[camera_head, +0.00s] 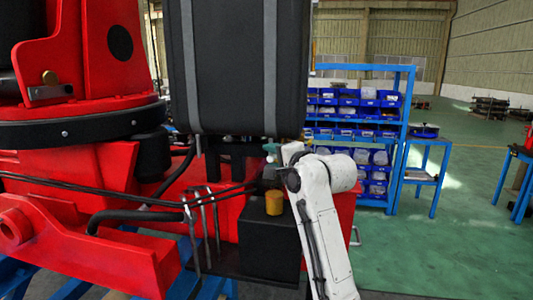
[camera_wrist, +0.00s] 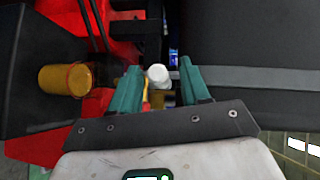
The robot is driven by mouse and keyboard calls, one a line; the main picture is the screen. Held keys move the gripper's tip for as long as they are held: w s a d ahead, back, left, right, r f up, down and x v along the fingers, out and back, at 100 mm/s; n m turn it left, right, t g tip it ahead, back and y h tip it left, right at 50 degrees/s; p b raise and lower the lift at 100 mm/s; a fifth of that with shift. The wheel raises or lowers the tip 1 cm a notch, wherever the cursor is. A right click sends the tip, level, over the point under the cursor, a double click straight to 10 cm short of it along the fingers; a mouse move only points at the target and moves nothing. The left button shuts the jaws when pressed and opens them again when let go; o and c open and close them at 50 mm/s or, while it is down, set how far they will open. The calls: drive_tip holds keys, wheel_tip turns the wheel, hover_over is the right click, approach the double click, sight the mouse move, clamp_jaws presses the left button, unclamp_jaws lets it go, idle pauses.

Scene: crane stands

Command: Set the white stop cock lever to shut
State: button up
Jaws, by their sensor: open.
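The white lever (camera_wrist: 157,76) shows as a short rounded white piece in the wrist view. My gripper (camera_wrist: 160,67) has its two teal fingers apart, one on each side of the white piece, with a visible gap on both sides. I cannot tell whether the lever lies fully between the fingers in depth. A brassy part shows just below the white piece. In the head view my gripper (camera_head: 272,149) is under the black tank, where my wrist hides most of the valve. The lever's angle is hard to tell.
A large black tank (camera_head: 240,65) with grey straps hangs close above. A black box with a yellow cap (camera_head: 275,202) stands below, beside red crane parts and thin metal levers (camera_head: 202,225). A blue rack of bins (camera_head: 345,130) stands behind. The green floor at right is open.

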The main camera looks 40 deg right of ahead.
drive_tip(key=shift+w+d+f, duration=0.15)
drive_tip(key=shift+w, duration=0.65)
drive_tip(key=shift+w+d+f, duration=0.1)
drive_tip(key=shift+w+f, duration=0.05)
drive_tip(key=shift+w, duration=0.6)
drive_tip(key=shift+c, duration=0.4)
clamp_jaws()
